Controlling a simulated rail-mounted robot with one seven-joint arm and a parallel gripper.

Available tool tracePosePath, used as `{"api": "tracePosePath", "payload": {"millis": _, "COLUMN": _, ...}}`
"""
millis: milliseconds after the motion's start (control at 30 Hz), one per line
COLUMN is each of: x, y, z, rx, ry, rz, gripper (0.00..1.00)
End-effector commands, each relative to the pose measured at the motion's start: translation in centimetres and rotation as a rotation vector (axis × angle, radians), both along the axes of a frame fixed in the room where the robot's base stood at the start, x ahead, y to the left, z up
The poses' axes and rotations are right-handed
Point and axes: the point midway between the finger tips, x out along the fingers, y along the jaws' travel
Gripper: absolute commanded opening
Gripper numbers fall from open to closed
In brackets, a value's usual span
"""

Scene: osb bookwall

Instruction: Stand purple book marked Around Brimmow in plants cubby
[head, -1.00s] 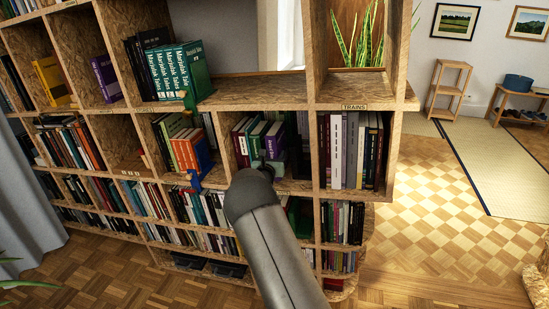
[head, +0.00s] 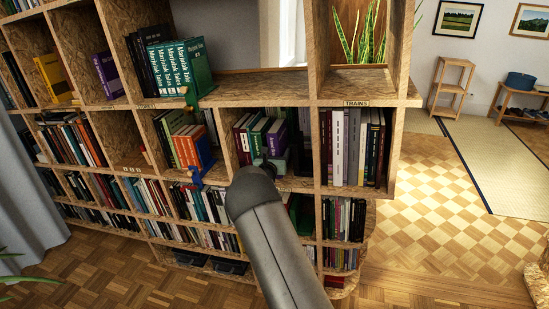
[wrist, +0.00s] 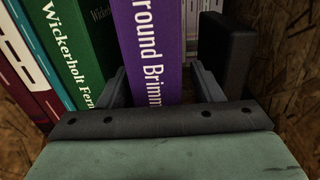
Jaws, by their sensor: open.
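The purple book, with "round Brimm" readable on its spine, stands upright in the wrist view (wrist: 152,50). It also shows in the head view (head: 278,137), at the right end of a book row in the cubby left of the TRAINS label. My gripper (wrist: 160,88) is open, with one finger on each side of the book's spine; I cannot tell if either finger touches it. In the head view my arm hides part of the gripper (head: 269,163). I cannot read a plants label on any cubby.
A green book marked Wickerholt (wrist: 72,50) stands left of the purple one. A dark upright block (wrist: 226,55) is close on the right. Another purple book (head: 106,75) leans in an upper-left cubby. The TRAINS cubby (head: 356,104) holds several books below its label.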

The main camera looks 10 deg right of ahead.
Motion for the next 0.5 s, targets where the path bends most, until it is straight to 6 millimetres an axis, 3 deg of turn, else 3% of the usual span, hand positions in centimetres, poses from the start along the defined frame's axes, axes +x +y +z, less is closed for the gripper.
{"api": "tracePosePath", "payload": {"millis": 167, "x": -1.6, "y": 1.3, "z": 0.0, "rx": 0.001, "ry": 0.000, "rz": 0.005, "gripper": 0.62}}
{"api": "tracePosePath", "payload": {"millis": 500, "x": -8.7, "y": 5.3, "z": 0.2, "rx": 0.000, "ry": -0.003, "rz": 0.004, "gripper": 0.62}}
